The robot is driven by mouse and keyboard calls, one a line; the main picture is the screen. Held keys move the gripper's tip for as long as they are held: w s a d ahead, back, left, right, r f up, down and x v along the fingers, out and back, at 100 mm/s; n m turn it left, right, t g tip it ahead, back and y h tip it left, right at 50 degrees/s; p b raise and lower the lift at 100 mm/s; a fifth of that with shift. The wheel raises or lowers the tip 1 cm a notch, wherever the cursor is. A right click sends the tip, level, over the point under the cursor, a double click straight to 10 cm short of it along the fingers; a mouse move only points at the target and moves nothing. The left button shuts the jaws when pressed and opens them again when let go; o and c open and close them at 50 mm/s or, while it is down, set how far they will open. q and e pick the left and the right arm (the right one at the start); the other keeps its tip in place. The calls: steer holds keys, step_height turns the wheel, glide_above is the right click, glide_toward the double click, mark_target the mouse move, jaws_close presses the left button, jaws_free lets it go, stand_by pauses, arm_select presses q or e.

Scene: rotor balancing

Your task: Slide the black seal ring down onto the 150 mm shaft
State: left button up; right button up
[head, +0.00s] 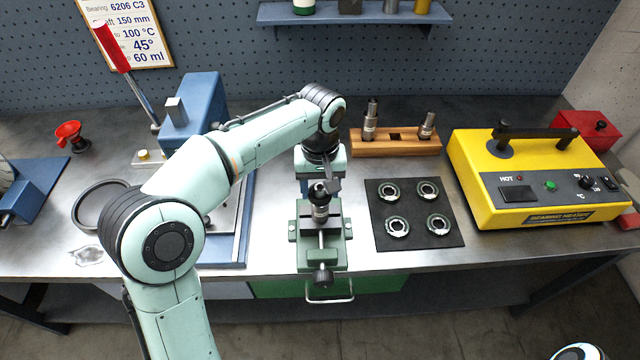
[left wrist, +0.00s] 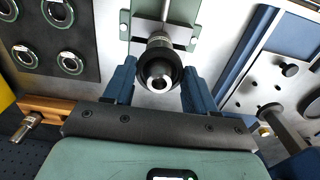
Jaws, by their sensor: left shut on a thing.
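The shaft (head: 320,212) stands upright in the green vise (head: 338,231) in the middle of the bench. Its bright hollow end (left wrist: 158,78) faces the camera in the left wrist view. The black seal ring (left wrist: 176,71) encircles that end, between the two blue fingers of my left gripper (left wrist: 160,72). My left gripper also shows in the head view (head: 322,187), over the vise, shut on the ring. How far down the ring sits is hard to tell. A metal collar (left wrist: 172,36) shows beyond the ring. My right gripper is out of view.
A black mat (head: 414,239) with several bearings lies right of the vise. Behind it is a wooden block (head: 395,149) with metal pieces. The yellow bearing heater (head: 490,185) stands at the right. A blue press (head: 205,100) and a large dark ring (head: 84,220) are at the left.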

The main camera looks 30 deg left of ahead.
arm_select(q)
steer(key=shift+f+b, duration=0.3)
steer(key=shift+f, duration=0.45)
steer(key=o, duration=1.1)
steer(key=shift+c, duration=0.5)
